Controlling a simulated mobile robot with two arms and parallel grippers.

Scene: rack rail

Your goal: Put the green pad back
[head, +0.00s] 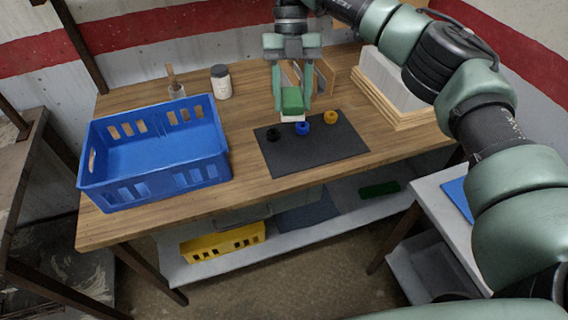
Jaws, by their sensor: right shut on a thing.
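The green pad (292,100) is a small green block with a pale underside. My right gripper (292,94) comes down from above at the back of the wooden table and is shut on it, with one finger on each side. The pad is over the back edge of a dark mat (325,155), just behind the small rings there; I cannot tell whether it touches anything below. My left gripper is not in view.
A yellow crate (223,243) and a dark green piece (380,189) lie on the lower shelf.

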